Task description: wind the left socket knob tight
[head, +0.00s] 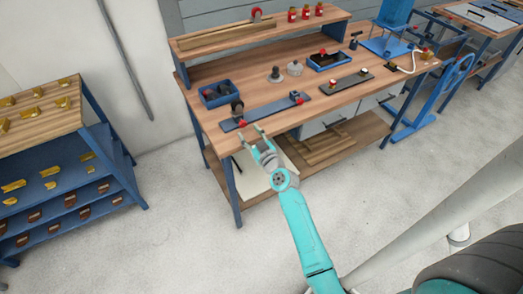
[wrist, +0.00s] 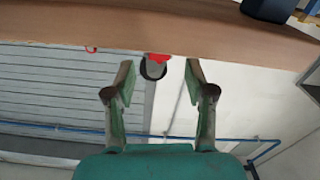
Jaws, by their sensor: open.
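A small red knob (head: 243,124) sits near the left end of a long blue-grey bar (head: 265,112) at the bench's front edge, beside a dark upright fitting (head: 237,107). I take it for the left socket knob. My gripper (head: 249,132) is open and empty, its fingertips just in front of the knob. In the wrist view, a red part with a dark round piece (wrist: 155,65) shows between the open fingers (wrist: 160,78). Whether the fingers touch it cannot be told. A second fitting (head: 297,97) stands at the bar's right end.
A blue tray (head: 328,61) and loose round parts (head: 295,68) stand behind. A shelf rack (head: 62,140) stands left; floor is clear in front.

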